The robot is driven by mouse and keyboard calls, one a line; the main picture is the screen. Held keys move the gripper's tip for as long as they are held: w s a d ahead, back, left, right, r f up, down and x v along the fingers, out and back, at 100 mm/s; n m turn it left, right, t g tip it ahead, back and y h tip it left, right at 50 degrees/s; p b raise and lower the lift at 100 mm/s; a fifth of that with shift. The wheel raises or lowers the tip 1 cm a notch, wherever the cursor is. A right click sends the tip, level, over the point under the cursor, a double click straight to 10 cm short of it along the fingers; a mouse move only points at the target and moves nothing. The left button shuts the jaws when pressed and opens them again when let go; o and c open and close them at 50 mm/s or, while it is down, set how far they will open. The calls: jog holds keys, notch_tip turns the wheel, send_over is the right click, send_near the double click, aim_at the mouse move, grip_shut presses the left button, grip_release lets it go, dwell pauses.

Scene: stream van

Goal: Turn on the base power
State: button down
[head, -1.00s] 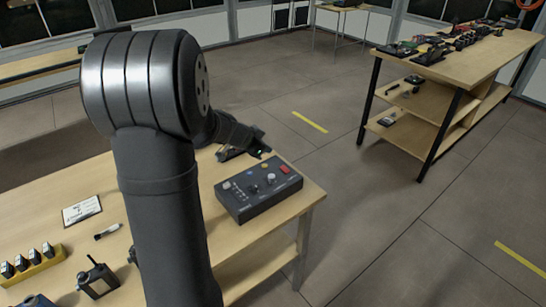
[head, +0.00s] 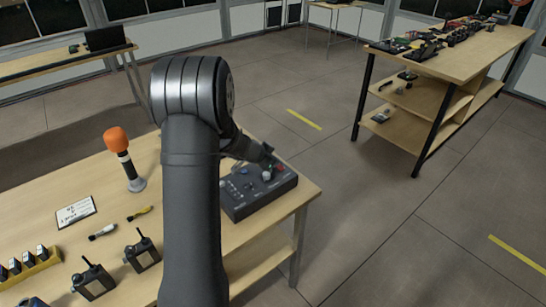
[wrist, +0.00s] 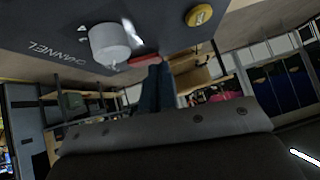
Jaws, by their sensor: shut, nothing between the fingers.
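The base unit, a dark box (head: 255,203) with controls on top, sits at the table's right end. In the head view it has a red control (head: 280,167) at its far right corner and a white knob (head: 267,176). In the wrist view its panel (wrist: 60,25) looks upside down, with a white knob (wrist: 109,43) beside the word CHANNEL, a yellow button (wrist: 199,15) and a partly hidden red part (wrist: 143,60). My gripper (wrist: 158,64) is shut and empty, its tips close to the red part; I cannot tell whether they touch. My arm hides part of the box.
A shelved table (head: 440,95) stands apart at the back right. The floor between is clear.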

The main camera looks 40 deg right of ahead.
jog(key=shift+w+f, duration=0.1)
jog(key=shift+f, duration=0.15)
dwell(0.3)
jog(key=shift+s, duration=0.2)
jog(key=shift+s+r, duration=0.2)
jog(key=shift+s, duration=0.4)
jog(key=r, duration=0.4)
jog(key=shift+w+r, duration=0.1)
jog(key=shift+w, duration=0.2)
jog(key=v, duration=1)
jog(key=shift+w, duration=0.8)
